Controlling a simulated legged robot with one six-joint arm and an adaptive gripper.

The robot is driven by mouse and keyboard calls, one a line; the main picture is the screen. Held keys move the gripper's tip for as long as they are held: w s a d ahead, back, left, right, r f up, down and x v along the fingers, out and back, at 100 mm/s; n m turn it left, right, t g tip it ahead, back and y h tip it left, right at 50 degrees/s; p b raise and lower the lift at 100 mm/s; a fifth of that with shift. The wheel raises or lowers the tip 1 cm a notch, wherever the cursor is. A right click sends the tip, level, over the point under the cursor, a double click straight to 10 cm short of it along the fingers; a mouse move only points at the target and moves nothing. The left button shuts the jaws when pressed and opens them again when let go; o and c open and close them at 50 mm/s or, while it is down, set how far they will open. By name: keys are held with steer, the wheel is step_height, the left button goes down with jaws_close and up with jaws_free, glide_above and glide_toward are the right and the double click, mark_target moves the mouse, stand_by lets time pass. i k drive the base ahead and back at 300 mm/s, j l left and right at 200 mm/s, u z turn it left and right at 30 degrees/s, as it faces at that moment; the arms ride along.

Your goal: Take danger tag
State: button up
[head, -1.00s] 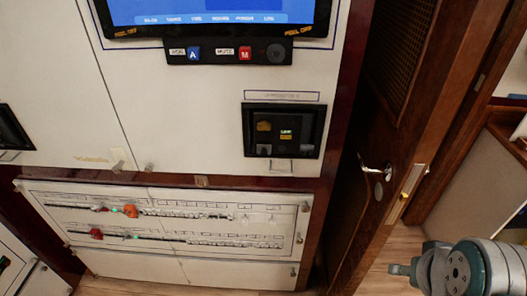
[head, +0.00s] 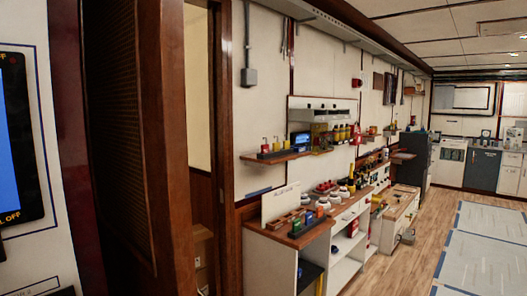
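I cannot pick out a danger tag for certain. A small red and white item (head: 357,132) hangs on the wall beside the shelf in the head view, but it is too small to read. Small red and green items (head: 300,222) stand in dark holders on the near end of the wooden counter (head: 285,237). A wall shelf (head: 275,157) above holds yellow and red items and a small blue screen. My gripper is not in view.
A dark wooden door (head: 120,150) and its frame fill the left side, with part of a panel screen (head: 12,150) at the left edge. Free wood floor (head: 395,265) runs along the counter. Blue-edged floor mats (head: 485,245) lie at right. Cabinets (head: 482,168) stand at the back.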

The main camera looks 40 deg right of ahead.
mark_target(265, 148)
steer(key=i+l, duration=0.1)
steer(key=l, duration=0.55)
steer(key=i+l, duration=0.15)
steer(key=l, duration=0.25)
steer(key=i+l, duration=0.15)
steer(key=l, duration=0.2)
steer(key=i+l, duration=0.1)
steer(key=l, duration=0.3)
steer(key=i+l+z, duration=0.1)
steer(key=l, duration=0.25)
steer(key=i+l, duration=0.2)
steer(key=l, duration=0.2)
